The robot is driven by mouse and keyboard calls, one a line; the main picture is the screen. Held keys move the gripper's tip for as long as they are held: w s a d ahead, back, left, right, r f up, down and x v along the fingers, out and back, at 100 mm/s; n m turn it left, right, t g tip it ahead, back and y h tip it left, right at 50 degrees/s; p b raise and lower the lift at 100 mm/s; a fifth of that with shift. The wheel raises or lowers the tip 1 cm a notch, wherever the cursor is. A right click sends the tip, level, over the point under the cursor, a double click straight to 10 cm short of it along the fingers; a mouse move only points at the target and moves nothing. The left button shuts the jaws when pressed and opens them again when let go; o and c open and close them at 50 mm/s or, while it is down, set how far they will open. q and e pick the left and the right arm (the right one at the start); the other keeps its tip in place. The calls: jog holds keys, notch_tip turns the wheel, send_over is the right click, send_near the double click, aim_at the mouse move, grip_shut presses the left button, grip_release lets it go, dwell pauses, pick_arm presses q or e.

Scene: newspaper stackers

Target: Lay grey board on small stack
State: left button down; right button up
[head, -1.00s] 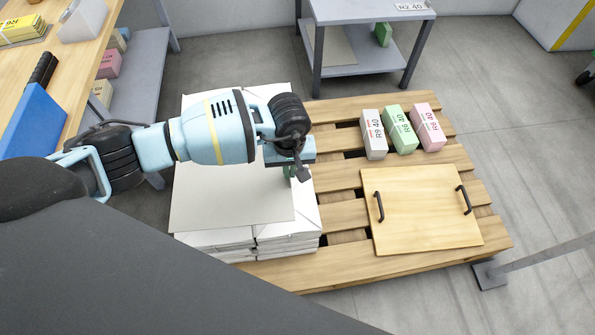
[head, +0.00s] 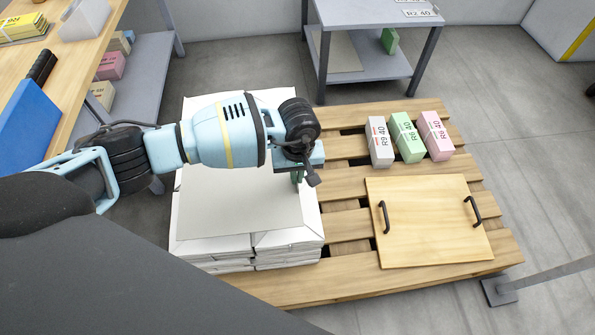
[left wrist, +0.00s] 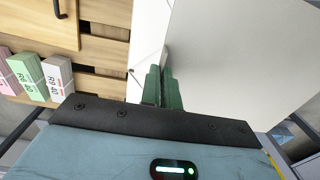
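The grey board (head: 235,212) lies over the white stacks of paper (head: 210,255) at the left of the pallet, leaving their front and right margins bare. In the left wrist view the board (left wrist: 235,60) fills the right side. My left gripper (head: 297,178) is at the board's right edge, pointing down. Its green fingers (left wrist: 161,88) are close together, with a small grey piece at the board's edge between their tips. They look shut on it. The arm hides the back of the board, and the exact contact is hard to see. My right gripper is not in view.
The wooden pallet (head: 345,265) also carries a wooden board with two black handles (head: 430,222) and grey (head: 380,142), green (head: 407,137) and pink (head: 436,136) blocks. A grey table (head: 370,12) stands behind. A wooden workbench (head: 85,55) is at the left.

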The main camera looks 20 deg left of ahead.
aim_at(297, 188)
pick_arm(q)
jog(key=shift+f, duration=0.65)
notch_tip(297, 188, down, 4)
jog(key=b, duration=0.3)
jog(key=shift+f, duration=0.1)
jog(key=shift+f+b, duration=0.4)
jog(key=shift+f, duration=0.1)
